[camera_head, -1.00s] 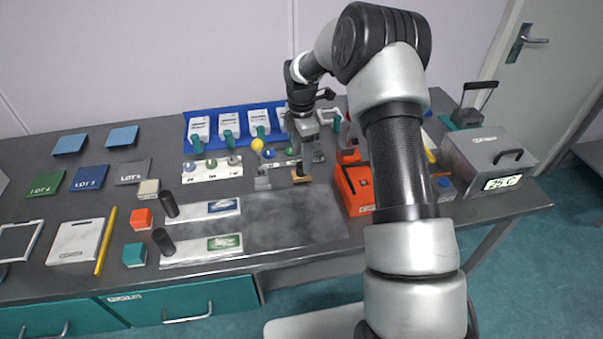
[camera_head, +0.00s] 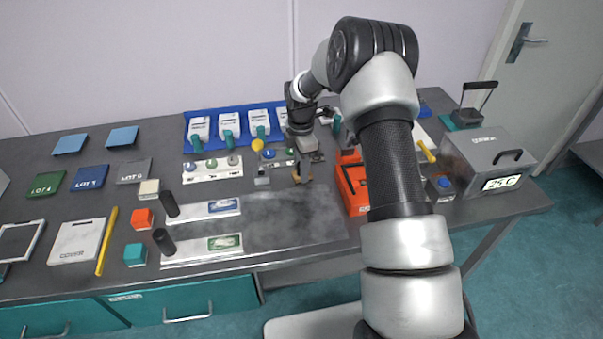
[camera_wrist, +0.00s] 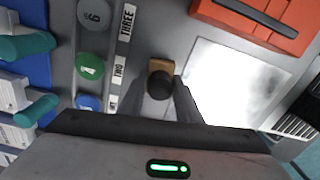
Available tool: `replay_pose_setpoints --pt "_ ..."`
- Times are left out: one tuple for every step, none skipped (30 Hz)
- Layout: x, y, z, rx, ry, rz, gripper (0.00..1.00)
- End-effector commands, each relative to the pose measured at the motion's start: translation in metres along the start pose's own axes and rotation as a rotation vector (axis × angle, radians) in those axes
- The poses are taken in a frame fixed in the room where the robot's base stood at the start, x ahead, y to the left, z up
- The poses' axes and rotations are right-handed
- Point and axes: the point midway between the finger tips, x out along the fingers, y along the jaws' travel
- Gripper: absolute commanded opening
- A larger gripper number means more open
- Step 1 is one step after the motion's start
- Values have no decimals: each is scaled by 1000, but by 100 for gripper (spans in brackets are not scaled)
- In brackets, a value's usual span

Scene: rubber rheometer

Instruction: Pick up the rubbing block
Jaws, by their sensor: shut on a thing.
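The rubbing block is a small tan wooden block (camera_head: 297,179) with a dark round knob on top. It stands on the dark bench at the back edge of the smudged grey plate (camera_head: 290,220). In the wrist view the tan block (camera_wrist: 161,65) shows behind its dark knob. My gripper (camera_head: 302,172) is down at the block. In the wrist view its fingers (camera_wrist: 161,90) are shut on the knob from both sides. I cannot tell whether the block's base still touches the surface.
An orange case (camera_head: 352,188) stands close to the right. A white strip with coloured knobs (camera_head: 213,168) and a blue rack (camera_head: 243,121) with white units lie behind and left. Two white labelled strips with dark upright handles (camera_head: 215,209) lie left of the grey plate.

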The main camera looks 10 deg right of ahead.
Motion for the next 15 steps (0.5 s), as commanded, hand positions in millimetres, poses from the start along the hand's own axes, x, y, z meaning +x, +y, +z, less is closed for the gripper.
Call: replay_pose_setpoints --pt "0 0 0 0 0 1 7" --pt "0 0 0 0 0 0 7" --pt "0 0 0 0 0 1 7" --pt "-1 0 0 0 0 1 7" --pt "-2 0 0 0 0 1 7" --pt "-4 0 0 0 0 1 7" --pt "-7 0 0 0 0 2 7" --pt "-10 1 0 0 0 2 7" --pt "-17 1 0 0 -1 4 7" --pt "-22 1 0 0 -1 4 7" --pt "-28 1 0 0 -1 4 7" --pt "-36 1 1 0 -1 5 7" --pt "-42 1 0 0 -1 5 7" --pt "-49 1 0 0 -1 4 7" --pt "-57 1 0 0 -1 5 7"
